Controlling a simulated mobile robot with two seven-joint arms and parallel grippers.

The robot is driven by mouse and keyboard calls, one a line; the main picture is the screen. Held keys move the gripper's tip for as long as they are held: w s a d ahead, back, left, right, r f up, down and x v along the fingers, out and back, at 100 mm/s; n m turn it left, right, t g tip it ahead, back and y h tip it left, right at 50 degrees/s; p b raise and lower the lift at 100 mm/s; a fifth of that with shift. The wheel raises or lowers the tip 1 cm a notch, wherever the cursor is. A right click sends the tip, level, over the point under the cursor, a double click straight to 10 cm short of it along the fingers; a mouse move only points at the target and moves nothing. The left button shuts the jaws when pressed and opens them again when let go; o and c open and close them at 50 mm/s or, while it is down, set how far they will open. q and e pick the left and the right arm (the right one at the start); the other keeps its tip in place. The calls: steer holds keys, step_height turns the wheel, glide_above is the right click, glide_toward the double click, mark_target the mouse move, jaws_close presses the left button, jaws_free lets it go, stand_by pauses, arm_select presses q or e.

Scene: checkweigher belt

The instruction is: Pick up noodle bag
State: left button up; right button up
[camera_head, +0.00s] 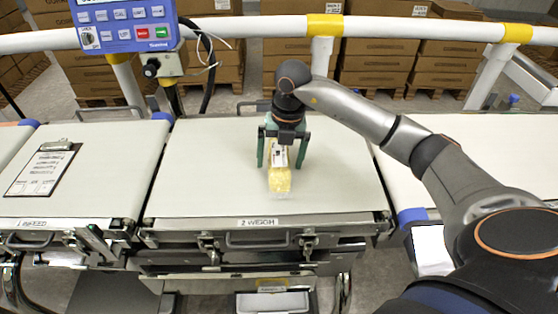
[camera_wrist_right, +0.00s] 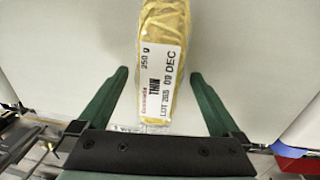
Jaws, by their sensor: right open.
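The noodle bag (camera_head: 279,179) is a yellow packet in clear wrap with a white label. It lies on the middle belt, the one marked 2 WEIGH. In the right wrist view the noodle bag (camera_wrist_right: 165,60) shows its label, reading 250 g and THIN, between the two green fingers. My right gripper (camera_head: 281,163) is over the far part of the bag, pointing down, with one finger on each side. My right gripper (camera_wrist_right: 165,100) is open, with a gap between each finger and the bag. My left gripper is not in view.
The weigh belt (camera_head: 195,175) is otherwise bare. A clipboard (camera_head: 44,170) lies on the left belt. A blue control panel (camera_head: 125,25) stands at the far left, before a white rail (camera_head: 255,26) with yellow bands. Stacked cartons (camera_head: 435,62) stand behind the rail.

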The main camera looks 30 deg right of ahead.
steer(key=shift+c, duration=0.2)
jaws_close()
stand_by(0.6)
